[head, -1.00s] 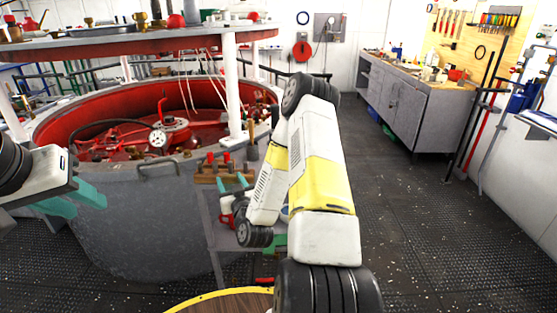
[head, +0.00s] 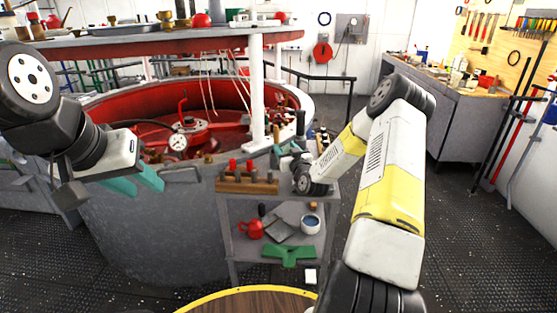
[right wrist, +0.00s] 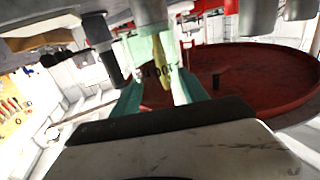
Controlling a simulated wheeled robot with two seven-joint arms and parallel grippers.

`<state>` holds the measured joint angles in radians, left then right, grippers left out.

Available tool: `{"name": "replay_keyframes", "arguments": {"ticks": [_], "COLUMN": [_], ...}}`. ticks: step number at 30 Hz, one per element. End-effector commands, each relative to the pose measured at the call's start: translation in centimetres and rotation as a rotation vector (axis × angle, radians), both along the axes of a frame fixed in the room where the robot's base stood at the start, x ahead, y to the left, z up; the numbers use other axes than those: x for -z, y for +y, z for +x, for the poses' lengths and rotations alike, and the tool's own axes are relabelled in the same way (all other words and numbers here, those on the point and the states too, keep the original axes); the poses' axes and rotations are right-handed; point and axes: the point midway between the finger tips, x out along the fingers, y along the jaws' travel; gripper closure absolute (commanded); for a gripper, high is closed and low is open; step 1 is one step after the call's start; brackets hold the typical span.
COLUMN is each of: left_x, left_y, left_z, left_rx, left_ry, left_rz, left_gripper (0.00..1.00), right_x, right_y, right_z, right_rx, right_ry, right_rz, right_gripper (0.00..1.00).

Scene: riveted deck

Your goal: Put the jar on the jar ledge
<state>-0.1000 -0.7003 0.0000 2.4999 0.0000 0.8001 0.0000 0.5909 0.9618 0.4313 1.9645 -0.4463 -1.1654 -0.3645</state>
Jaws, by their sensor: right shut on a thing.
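My right gripper (right wrist: 160,85) shows in the right wrist view with its teal fingers around a pale, yellow-green thing (right wrist: 158,68) with dark lettering, which appears to be the jar. Fingers and blur hide much of it. In the head view my right arm reaches over the grey stand beside the red-lined tub, and its own wrist mostly hides the gripper. My left gripper (head: 135,183) has its teal fingers apart and empty, in front of the tub's grey wall. I cannot tell which surface is the jar ledge.
The grey stand (head: 232,222) holds a wooden rack (head: 247,185) with red-topped pieces. Its lower shelf bears a red jug (head: 250,229), a white cup (head: 311,224) and a green bracket (head: 289,254). The tub (head: 150,235) is at left. Floor at right is clear.

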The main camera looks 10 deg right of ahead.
Motion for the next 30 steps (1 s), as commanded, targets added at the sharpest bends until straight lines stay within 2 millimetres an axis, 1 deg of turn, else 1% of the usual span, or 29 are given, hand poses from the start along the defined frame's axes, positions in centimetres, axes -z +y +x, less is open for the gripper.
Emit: {"name": "replay_keyframes", "arguments": {"ticks": [1,5,13,15,22,26,27,29,30], "left_x": [0.0,0.0,0.0,0.0,0.0,0.0,0.0,0.0,0.0], "left_y": [0.0,0.0,0.0,0.0,0.0,0.0,0.0,0.0,0.0], "left_z": [0.0,0.0,0.0,0.0,0.0,0.0,0.0,0.0,0.0], "left_rx": [0.0,0.0,0.0,0.0,0.0,0.0,0.0,0.0,0.0], "left_ry": [0.0,0.0,0.0,0.0,0.0,0.0,0.0,0.0,0.0], "left_rz": [0.0,0.0,0.0,0.0,0.0,0.0,0.0,0.0,0.0], "left_gripper": [0.64,0.64,0.64,0.64,0.64,0.64,0.64,0.64,0.64], "right_x": [0.9,2.0,5.6,5.9,5.9,6.3,6.3,6.2,6.2], "right_y": [0.0,0.0,0.0,0.0,0.0,0.0,0.0,0.0,0.0], "right_z": [0.0,0.0,0.0,0.0,0.0,0.0,0.0,0.0,0.0], "right_rx": [0.002,0.001,0.001,0.001,0.001,0.001,0.002,0.001,0.001], "right_ry": [0.0,-0.001,0.0,-0.002,-0.003,-0.003,-0.002,-0.002,-0.002], "right_rz": [0.002,0.0,0.001,0.0,-0.001,-0.001,-0.001,-0.001,-0.001], "right_gripper": [0.92,0.92,0.92,0.92,0.92,0.92,0.42,0.31,0.26]}}
